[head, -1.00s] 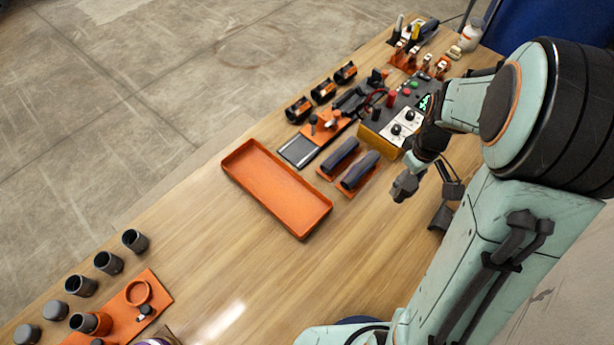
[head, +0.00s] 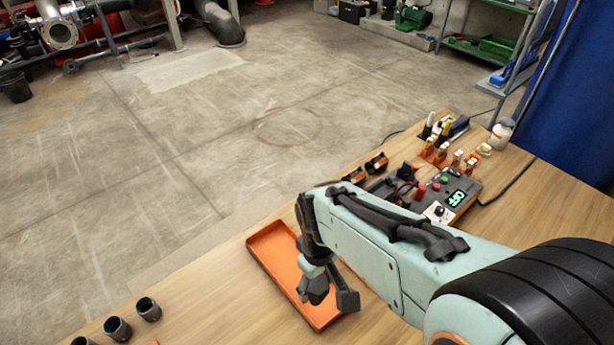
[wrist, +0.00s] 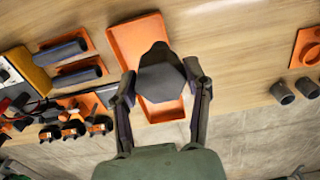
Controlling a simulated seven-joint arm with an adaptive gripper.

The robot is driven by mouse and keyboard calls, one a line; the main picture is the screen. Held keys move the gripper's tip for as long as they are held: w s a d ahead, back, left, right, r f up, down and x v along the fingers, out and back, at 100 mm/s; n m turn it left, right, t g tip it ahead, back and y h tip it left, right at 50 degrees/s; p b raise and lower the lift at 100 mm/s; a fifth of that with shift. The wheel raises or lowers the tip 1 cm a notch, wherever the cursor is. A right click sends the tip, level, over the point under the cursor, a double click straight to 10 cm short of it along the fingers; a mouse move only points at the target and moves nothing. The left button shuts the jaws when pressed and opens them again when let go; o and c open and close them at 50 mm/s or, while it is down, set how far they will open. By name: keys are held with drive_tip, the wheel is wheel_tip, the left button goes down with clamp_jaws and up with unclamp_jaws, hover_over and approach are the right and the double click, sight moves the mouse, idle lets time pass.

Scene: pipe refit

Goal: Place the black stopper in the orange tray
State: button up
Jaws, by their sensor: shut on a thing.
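The orange tray (head: 268,243) lies on the wooden table beneath my arm in the head view. It also shows in the wrist view (wrist: 135,38), behind the held piece. My gripper (head: 318,288) is over the tray's near part in the head view, partly hidden by my own arm. In the wrist view, its two fingers are closed on the sides of the black stopper (wrist: 160,74), a dark, faceted piece. The stopper appears above the tray; the exact gap below it cannot be told.
Several dark cups (head: 148,308) stand at the table's left. Dark-handled pieces on orange holders (wrist: 78,74) lie beside the tray in the wrist view. Bare table surrounds the tray's near end.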

drive_tip(key=shift+w+a+f, duration=0.9)
drive_tip(key=shift+w+f, duration=1.15)
drive_tip(key=shift+f, duration=0.1)
drive_tip(key=shift+w+a+f, duration=0.85)
drive_tip(key=shift+w+f, duration=1.15)
drive_tip(key=shift+f, duration=0.1)
drive_tip(key=shift+w+a+f, duration=0.9)
drive_tip(key=shift+w+f, duration=1.15)
drive_tip(key=shift+f, duration=0.1)
drive_tip(key=shift+f, duration=0.1)
drive_tip(key=o, duration=1)
drive_tip(key=shift+o, duration=0.2)
wheel_tip(320, 180, up, 12)
drive_tip(key=shift+r, duration=0.2)
